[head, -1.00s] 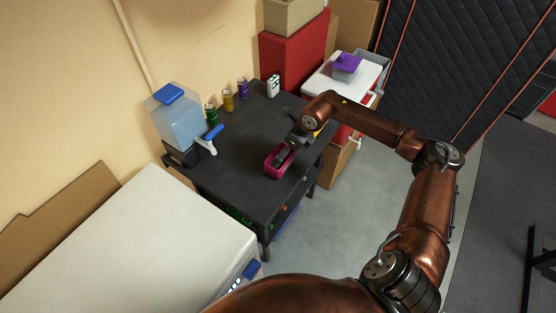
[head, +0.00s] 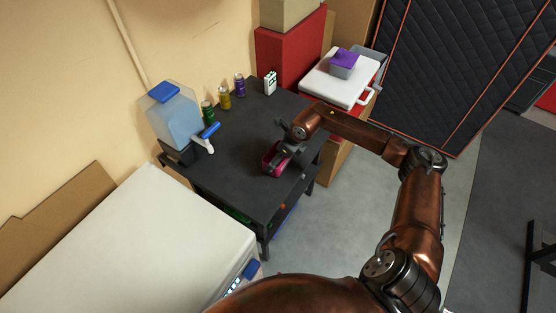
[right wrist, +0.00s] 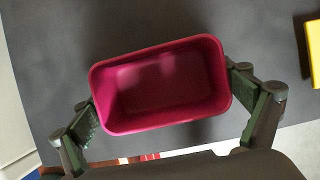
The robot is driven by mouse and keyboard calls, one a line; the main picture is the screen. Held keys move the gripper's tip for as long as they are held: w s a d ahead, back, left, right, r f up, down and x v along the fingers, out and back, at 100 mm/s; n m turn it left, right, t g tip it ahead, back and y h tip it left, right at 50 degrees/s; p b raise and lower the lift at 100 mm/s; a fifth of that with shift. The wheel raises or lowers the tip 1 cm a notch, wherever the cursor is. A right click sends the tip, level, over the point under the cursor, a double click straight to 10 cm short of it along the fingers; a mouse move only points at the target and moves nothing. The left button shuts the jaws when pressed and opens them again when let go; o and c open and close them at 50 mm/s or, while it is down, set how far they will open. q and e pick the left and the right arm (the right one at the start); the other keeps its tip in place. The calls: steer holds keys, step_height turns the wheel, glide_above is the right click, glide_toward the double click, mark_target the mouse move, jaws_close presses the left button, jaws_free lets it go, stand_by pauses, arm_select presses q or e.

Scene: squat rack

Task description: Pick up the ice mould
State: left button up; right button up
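The ice mould looks to be the magenta, open-topped rectangular box (head: 269,160) on the dark table. In the right wrist view the mould (right wrist: 165,85) fills the middle and is empty inside. My right gripper (head: 281,152) is down over it and hides part of it in the head view. In the right wrist view its green-padded fingers (right wrist: 165,108) are spread wide, one beside each short end of the mould. The pads are very close to the ends; I cannot tell whether they touch. My left gripper is not in view.
The dark table (head: 238,166) carries a blue-topped dispenser (head: 170,117), several cans (head: 224,98) and a white-green carton (head: 270,83) along the wall. A yellow object (right wrist: 314,50) lies right of the mould. A white-lidded cooler (head: 335,82) stands behind; a white appliance (head: 130,245) is in front.

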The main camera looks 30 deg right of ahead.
steer(key=c, duration=0.6)
